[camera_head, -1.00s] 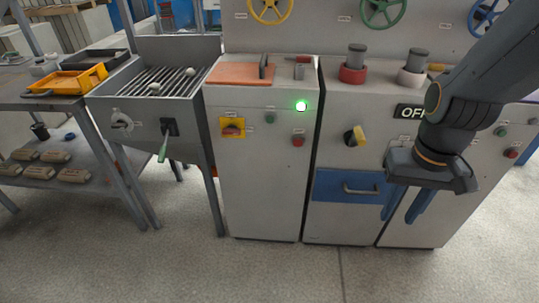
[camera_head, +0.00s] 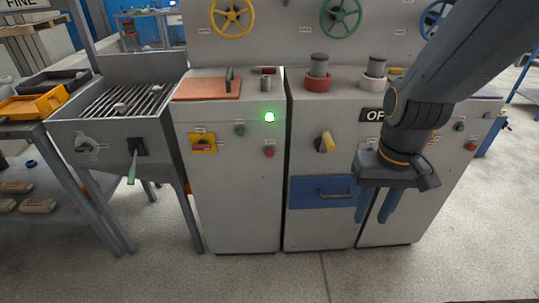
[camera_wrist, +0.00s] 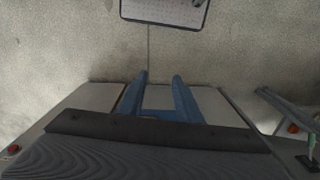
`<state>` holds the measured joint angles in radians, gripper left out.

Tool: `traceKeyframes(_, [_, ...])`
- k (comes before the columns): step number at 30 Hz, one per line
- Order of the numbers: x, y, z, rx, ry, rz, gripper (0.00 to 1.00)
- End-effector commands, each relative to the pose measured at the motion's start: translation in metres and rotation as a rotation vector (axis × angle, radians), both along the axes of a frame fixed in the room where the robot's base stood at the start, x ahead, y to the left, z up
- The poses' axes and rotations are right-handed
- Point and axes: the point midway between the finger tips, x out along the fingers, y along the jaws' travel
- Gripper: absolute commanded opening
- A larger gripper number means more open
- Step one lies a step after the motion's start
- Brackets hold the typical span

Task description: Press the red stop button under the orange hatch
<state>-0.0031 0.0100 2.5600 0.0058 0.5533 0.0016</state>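The orange hatch (camera_head: 207,90) lies flat on the top of the left cabinet, shut, with a dark upright handle near its right end. Whatever is beneath it is hidden. On the same cabinet's front, a red knob sits on a yellow plate (camera_head: 203,143), with a separate red button (camera_head: 269,152) to its right. My gripper (camera_head: 372,219) is open and empty, pointing down in front of the blue drawer's right end, right of and lower than the hatch. Its two blue fingers also show apart in the wrist view (camera_wrist: 160,76), with nothing between them.
A green lamp (camera_head: 269,117) glows on the left cabinet. A grey post (camera_head: 266,83) stands right of the hatch. The blue drawer (camera_head: 310,193) is shut. A grated sink (camera_head: 122,100) with a green-handled lever stands left. The floor in front is clear.

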Motion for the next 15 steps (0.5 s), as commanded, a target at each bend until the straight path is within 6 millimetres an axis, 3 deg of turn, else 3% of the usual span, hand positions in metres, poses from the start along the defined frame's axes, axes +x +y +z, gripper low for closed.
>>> traceKeyframes(5, [0.0000, 0.0000, 0.0000, 0.000, 0.000, 0.000, 0.31])
traceKeyframes(11, [0.0000, 0.0000, 0.0000, 0.000, 0.000, 0.000, 0.01])
traceKeyframes(15, [0.0000, 0.0000, 0.0000, 0.000, 0.000, 0.000, 0.00])
